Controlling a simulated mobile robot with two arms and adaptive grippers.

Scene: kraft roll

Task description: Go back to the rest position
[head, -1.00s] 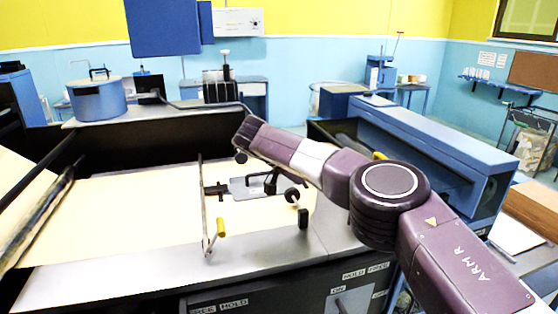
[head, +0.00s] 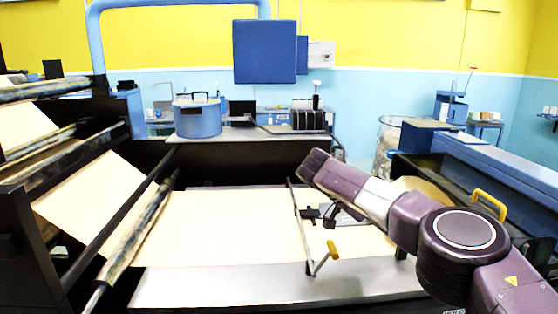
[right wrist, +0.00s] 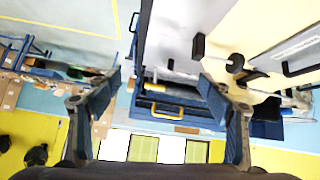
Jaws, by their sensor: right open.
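My right arm (head: 445,225) comes in from the lower right in the head view and reaches over the machine's pale paper web (head: 220,225). In that view its gripper is not clearly seen behind the arm. In the right wrist view my right gripper (right wrist: 160,80) shows two dark fingers spread wide apart, with nothing between them. My left gripper is in neither view.
A yellow-handled lever (head: 330,250) stands at the web near my right arm. Dark rollers (head: 130,235) lie at left. A blue pot (head: 198,120) sits on the ledge behind. A blue machine body (head: 500,165) is at right, with a yellow handle (head: 488,203).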

